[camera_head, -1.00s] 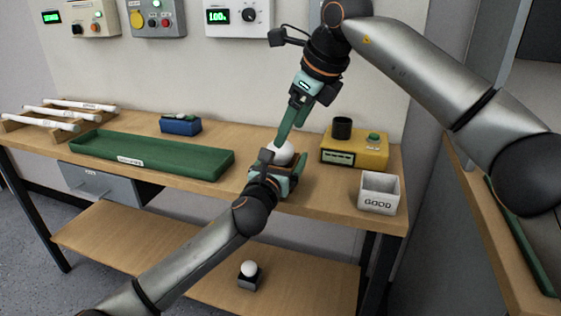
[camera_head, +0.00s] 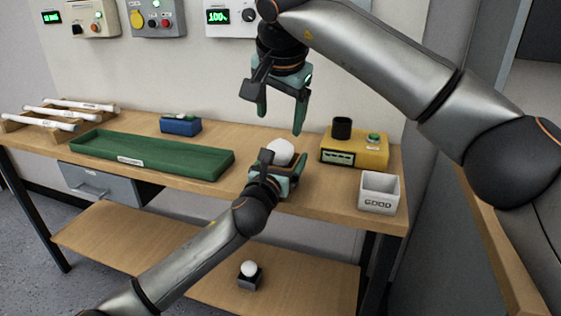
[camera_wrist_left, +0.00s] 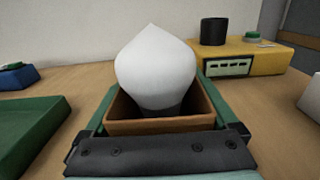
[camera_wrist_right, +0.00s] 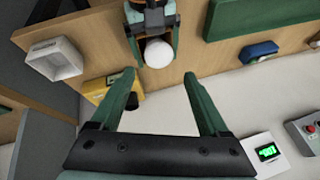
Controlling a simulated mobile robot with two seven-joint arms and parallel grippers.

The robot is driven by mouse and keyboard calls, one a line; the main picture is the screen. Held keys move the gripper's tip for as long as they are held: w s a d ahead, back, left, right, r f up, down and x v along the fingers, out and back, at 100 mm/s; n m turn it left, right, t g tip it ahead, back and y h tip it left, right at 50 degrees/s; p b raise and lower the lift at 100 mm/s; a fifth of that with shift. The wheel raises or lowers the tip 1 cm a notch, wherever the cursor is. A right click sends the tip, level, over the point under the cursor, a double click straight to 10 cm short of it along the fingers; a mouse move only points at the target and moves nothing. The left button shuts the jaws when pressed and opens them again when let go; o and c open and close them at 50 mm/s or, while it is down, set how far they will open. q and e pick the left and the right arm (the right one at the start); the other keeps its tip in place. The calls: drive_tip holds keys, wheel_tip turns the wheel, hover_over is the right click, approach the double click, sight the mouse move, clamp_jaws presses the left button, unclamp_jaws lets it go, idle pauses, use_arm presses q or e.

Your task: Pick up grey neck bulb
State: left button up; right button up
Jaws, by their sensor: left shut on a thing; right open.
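A white bulb (camera_head: 281,152) with a pointed top stands upright in a small open brown box on the table; in the left wrist view the bulb (camera_wrist_left: 155,65) shows a grey neck going down into the box (camera_wrist_left: 160,127). My left gripper (camera_head: 278,178) is shut on the brown box, one green finger along each side. My right gripper (camera_head: 280,124) is open and empty above the bulb, fingers pointing down. In the right wrist view the bulb (camera_wrist_right: 159,53) lies beyond the open fingertips. The bottom of the neck is hidden inside the box.
A yellow tester (camera_head: 354,150) and a white GOOD bin (camera_head: 379,193) stand to the right. A long green tray (camera_head: 150,158) and a blue block (camera_head: 181,125) are to the left. Another white bulb (camera_head: 249,268) sits in a dark holder on the lower shelf.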

sight(281, 145)
drive_tip(key=x, duration=0.6)
drive_tip(key=shift+f, duration=0.1)
drive_tip(key=shift+w+d+x, duration=0.1)
drive_tip(key=shift+d+x, duration=0.05)
drive_tip(key=shift+x, duration=0.75)
drive_tip(key=shift+w+d+x, duration=0.1)
drive_tip(key=shift+d+x, duration=0.05)
drive_tip(key=shift+x, duration=0.75)
drive_tip(key=shift+w+d+x, duration=0.1)
drive_tip(key=shift+d+x, duration=0.05)
drive_tip(key=shift+x, duration=0.75)
drive_tip(key=shift+c, duration=0.2)
use_arm(q)
drive_tip(key=shift+s+d+r, duration=0.1)
drive_tip(key=shift+d+r, duration=0.05)
drive_tip(key=shift+d, duration=0.05)
use_arm(e)
drive_tip(key=shift+a, duration=0.1)
drive_tip(key=c, duration=1)
use_arm(q)
drive_tip(key=shift+a, duration=0.15)
use_arm(e)
drive_tip(key=shift+r, duration=3.8)
drive_tip(key=s+d, duration=0.2)
drive_tip(key=d, duration=0.6)
drive_tip(key=s+d, duration=0.3)
drive_tip(key=d, duration=0.6)
drive_tip(key=shift+s, duration=0.25)
drive_tip(key=shift+d, duration=0.1)
